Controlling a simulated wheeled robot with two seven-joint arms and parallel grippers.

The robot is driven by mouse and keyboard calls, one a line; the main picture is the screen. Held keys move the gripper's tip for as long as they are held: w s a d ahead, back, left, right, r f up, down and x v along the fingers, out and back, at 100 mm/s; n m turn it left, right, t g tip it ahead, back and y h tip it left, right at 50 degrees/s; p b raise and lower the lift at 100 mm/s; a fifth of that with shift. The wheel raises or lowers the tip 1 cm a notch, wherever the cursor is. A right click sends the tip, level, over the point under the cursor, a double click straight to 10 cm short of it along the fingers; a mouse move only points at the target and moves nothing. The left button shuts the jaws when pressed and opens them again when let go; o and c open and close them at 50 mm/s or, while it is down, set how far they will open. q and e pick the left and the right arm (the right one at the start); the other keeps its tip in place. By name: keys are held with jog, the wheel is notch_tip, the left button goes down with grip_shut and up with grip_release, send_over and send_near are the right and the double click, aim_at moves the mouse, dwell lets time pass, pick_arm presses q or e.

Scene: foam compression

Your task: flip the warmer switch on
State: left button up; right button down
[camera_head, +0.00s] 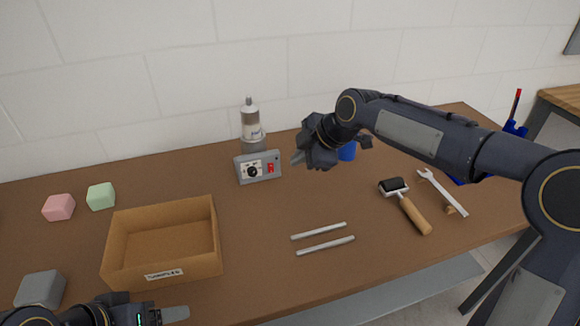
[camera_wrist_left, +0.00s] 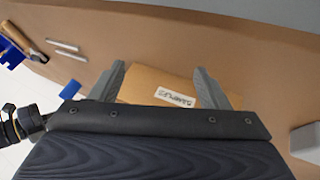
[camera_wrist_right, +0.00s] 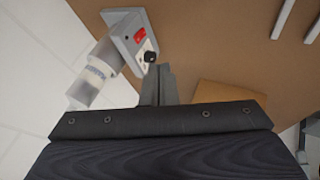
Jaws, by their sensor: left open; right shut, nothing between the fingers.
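The warmer is a grey box (camera_head: 258,167) at the back of the table, with a black knob (camera_head: 252,172) and a red switch (camera_head: 270,168) on its front panel. A bottle with a clear body (camera_head: 252,130) stands at the warmer. In the right wrist view the red switch (camera_wrist_right: 139,35) and knob (camera_wrist_right: 150,57) lie beyond the fingertips. My right gripper (camera_head: 297,158) is shut and empty, just right of the warmer and apart from it. My left gripper (camera_head: 178,313) is open at the front left; the left wrist view shows its spread fingers (camera_wrist_left: 160,80). I cannot tell the switch's position.
An open cardboard box (camera_head: 115,225) stands front left, with pink (camera_head: 58,207), green (camera_head: 101,196) and grey (camera_head: 40,289) blocks around it. Two metal rods (camera_head: 325,245), a roller (camera_head: 408,205) and a wrench (camera_head: 443,193) lie right. A blue object (camera_head: 348,151) is behind my right arm.

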pick_arm(q)
jog(key=shift+f, duration=0.1)
pick_arm(e)
jog(key=shift+s+d+r, duration=0.1)
jog(key=shift+d+r, duration=0.15)
jog(key=shift+r, duration=0.1)
